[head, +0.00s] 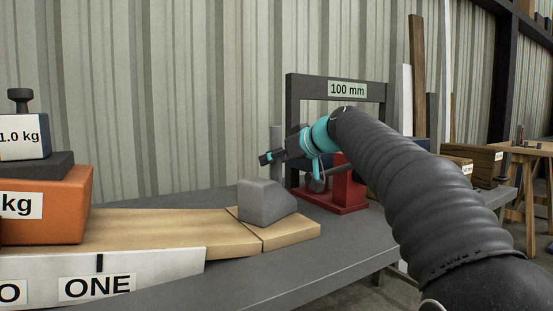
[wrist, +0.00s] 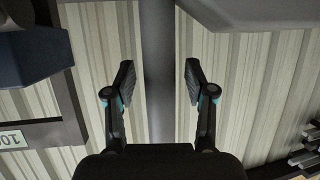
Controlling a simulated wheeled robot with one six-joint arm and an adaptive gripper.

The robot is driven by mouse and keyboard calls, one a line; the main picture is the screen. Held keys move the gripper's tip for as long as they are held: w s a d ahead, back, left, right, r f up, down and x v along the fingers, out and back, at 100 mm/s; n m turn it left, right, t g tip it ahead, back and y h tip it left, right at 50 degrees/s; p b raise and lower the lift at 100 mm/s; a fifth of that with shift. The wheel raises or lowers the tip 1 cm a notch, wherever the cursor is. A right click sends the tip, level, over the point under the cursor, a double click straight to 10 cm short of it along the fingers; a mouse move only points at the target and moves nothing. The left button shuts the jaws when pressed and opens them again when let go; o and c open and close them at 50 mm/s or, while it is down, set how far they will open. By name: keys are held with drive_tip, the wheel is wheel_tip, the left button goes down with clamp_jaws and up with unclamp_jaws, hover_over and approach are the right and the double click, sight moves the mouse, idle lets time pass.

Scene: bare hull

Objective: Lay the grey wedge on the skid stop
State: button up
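The grey wedge (head: 265,202), a block with a sloping face, sits on the right end of the pale wooden board (head: 185,229) in the head view, near a seam. I cannot tell for sure which part is the skid stop; the short wooden end piece (head: 290,231) beyond the seam may be it. My gripper (head: 283,153) is above and slightly right of the wedge, apart from it. In the wrist view my gripper (wrist: 158,75) is open, its fingers wide apart and holding nothing. A grey post (wrist: 158,45) shows between them, its depth unclear.
A dark frame labelled 100 mm (head: 337,75) and a red stand (head: 346,190) are close to my gripper on the grey bench (head: 300,262). An orange weight (head: 55,205) and a 1.0 kg weight (head: 24,138) stand at left. Bench front is clear.

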drive_tip(key=shift+d+r, duration=0.1)
drive_tip(key=shift+r, duration=0.15)
drive_tip(key=v, duration=1.1)
drive_tip(key=shift+s+d, duration=0.3)
drive_tip(key=shift+s, duration=0.05)
drive_tip(key=shift+f, duration=0.1)
drive_tip(key=s+d+f+m+g+h, duration=0.1)
drive_tip(key=s+d+f+m+h, duration=0.2)
drive_tip(key=s+f, duration=0.8)
drive_tip(key=s+d+f+m+g+h, duration=0.1)
drive_tip(key=s+d+f+m+h, duration=0.2)
drive_tip(key=s+f, duration=0.7)
drive_tip(key=s+d+f+m+g+h, duration=0.1)
drive_tip(key=s+d+f+m+h, duration=0.2)
drive_tip(key=s+d+f, duration=0.3)
drive_tip(key=s+f, duration=0.5)
drive_tip(key=f, duration=0.5)
drive_tip(key=shift+s+g, duration=0.3)
drive_tip(key=shift+g, duration=0.1)
